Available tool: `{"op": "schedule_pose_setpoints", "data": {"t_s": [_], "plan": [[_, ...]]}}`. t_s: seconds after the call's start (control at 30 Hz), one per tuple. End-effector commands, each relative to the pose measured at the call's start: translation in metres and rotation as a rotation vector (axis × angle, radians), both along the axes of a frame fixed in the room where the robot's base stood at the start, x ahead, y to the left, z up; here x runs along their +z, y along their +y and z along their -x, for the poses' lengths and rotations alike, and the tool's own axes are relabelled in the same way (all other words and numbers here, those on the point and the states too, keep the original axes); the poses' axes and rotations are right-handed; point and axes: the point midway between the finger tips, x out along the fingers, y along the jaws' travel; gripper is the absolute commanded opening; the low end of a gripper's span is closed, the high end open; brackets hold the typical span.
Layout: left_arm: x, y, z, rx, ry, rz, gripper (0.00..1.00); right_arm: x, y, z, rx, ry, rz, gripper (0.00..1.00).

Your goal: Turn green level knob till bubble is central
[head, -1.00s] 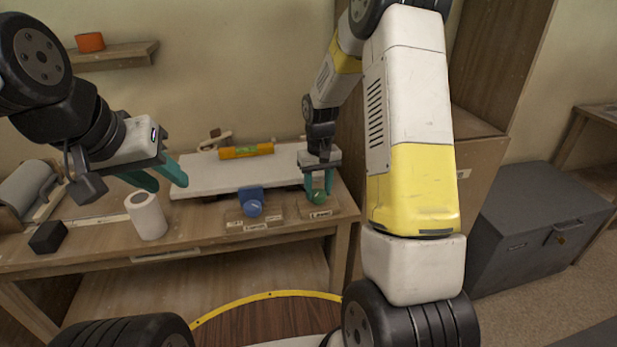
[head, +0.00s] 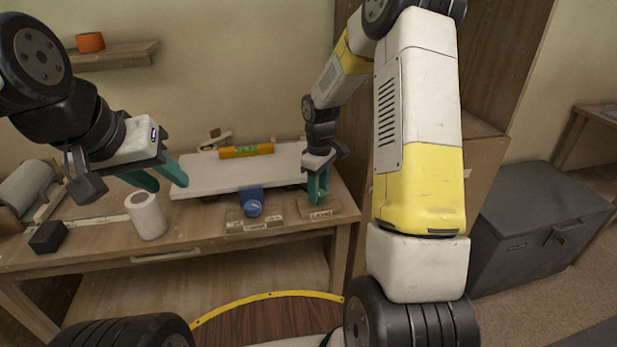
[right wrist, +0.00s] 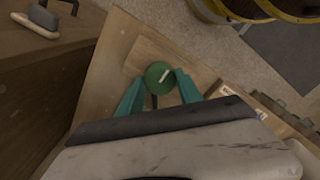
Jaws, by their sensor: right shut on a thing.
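The green knob (right wrist: 159,76) has a white mark on its face and sits on a small wooden base. In the right wrist view it is between the teal fingers of my right gripper (right wrist: 160,92), which is shut on it. In the head view my right gripper (head: 318,188) points down and mostly hides the knob. The orange level (head: 246,151) lies on the white board (head: 235,172); its vial is yellow-green, and the bubble is too small to place. My left gripper (head: 161,178) is open and empty above the left of the bench.
A blue knob (head: 252,208) on its own base stands left of the green one. A white roll (head: 146,216) and a black block (head: 48,237) stand on the bench (head: 200,250) at left. A grey chest (head: 540,220) stands on the floor at right.

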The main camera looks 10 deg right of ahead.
Motion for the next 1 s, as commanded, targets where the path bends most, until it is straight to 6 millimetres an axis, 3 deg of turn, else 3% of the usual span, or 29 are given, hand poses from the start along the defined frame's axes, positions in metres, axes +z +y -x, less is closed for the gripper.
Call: {"op": "schedule_pose_setpoints", "data": {"t_s": [0.47, 0.5, 0.6, 1.0], "plan": [[0.0000, 0.0000, 0.0000, 0.000, 0.000, 0.000, 0.36, 0.0006, -0.0004, -0.0004, 0.012, -0.001, 0.000, 0.02], [0.0000, 0.0000, 0.0000, 0.000, 0.000, 0.000, 0.36, 0.0006, -0.0004, -0.0004, 0.012, -0.001, 0.000, 0.48], [0.0000, 0.0000, 0.0000, 0.000, 0.000, 0.000, 0.36, 0.0005, -0.0003, -0.0004, 0.012, -0.001, 0.000, 0.64], [0.0000, 0.0000, 0.0000, 0.000, 0.000, 0.000, 0.36, 0.0003, -0.0006, -0.0008, -0.066, -0.003, 0.001, 0.64]]}}
